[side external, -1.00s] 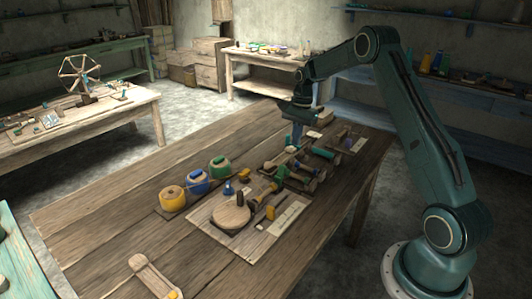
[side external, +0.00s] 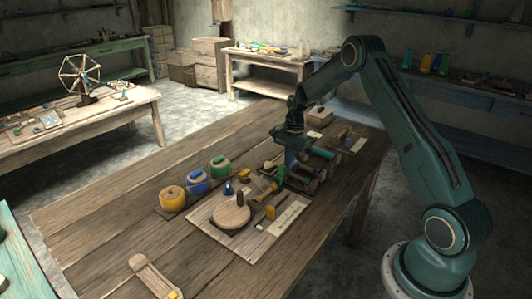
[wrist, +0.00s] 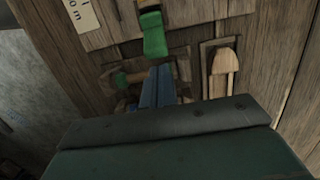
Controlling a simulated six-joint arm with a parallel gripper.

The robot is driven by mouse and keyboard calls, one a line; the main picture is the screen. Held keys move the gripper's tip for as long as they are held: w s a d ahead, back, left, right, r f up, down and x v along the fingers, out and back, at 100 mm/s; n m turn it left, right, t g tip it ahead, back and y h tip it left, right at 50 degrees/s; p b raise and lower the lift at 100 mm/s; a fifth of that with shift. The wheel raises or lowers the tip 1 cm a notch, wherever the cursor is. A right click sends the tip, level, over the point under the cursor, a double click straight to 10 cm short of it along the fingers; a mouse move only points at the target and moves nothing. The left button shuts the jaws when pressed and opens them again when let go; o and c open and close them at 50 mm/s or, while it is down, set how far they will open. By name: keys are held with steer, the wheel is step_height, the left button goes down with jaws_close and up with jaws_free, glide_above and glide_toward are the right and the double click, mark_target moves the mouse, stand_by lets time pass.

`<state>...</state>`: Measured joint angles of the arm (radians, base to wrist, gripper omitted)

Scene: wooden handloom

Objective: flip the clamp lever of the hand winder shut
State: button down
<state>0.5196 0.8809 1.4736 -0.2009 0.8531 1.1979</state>
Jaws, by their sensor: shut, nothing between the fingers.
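My gripper (side external: 290,165) is shut and empty, pointing down over the wooden frame with green rollers (side external: 322,153) on the table. In the wrist view its blue fingers (wrist: 159,80) are together, between a green strap or roller (wrist: 153,35) and a wooden piece with a green end (wrist: 122,79). A round wooden disc with a dark upright knob (side external: 230,217) lies on a board nearer the camera. I cannot tell which piece is the winder's clamp lever; my gripper hides part of the frame.
Yellow (side external: 172,198), blue (side external: 195,181) and green (side external: 220,167) spools stand in a row left of the disc. A wooden paddle shape (wrist: 223,72) lies right of the fingers in the wrist view. The table's left part (side external: 110,210) is mostly clear.

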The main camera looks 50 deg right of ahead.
mark_target(283, 166)
steer(key=shift+a+r, duration=0.3)
steer(key=shift+a, duration=0.2)
steer(key=shift+a+r+h, duration=0.25)
steer(key=shift+a+h, duration=0.2)
steer(key=shift+h, duration=0.15)
stand_by(0.3)
steer(key=shift+a+r+h, duration=0.45)
steer(key=shift+a+h, duration=0.4)
steer(key=shift+h, duration=0.15)
steer(key=shift+a+r, duration=0.1)
steer(key=shift+a, duration=0.4)
steer(key=shift+r, duration=0.1)
steer(key=shift+r, duration=0.7)
steer(key=shift+d, duration=0.1)
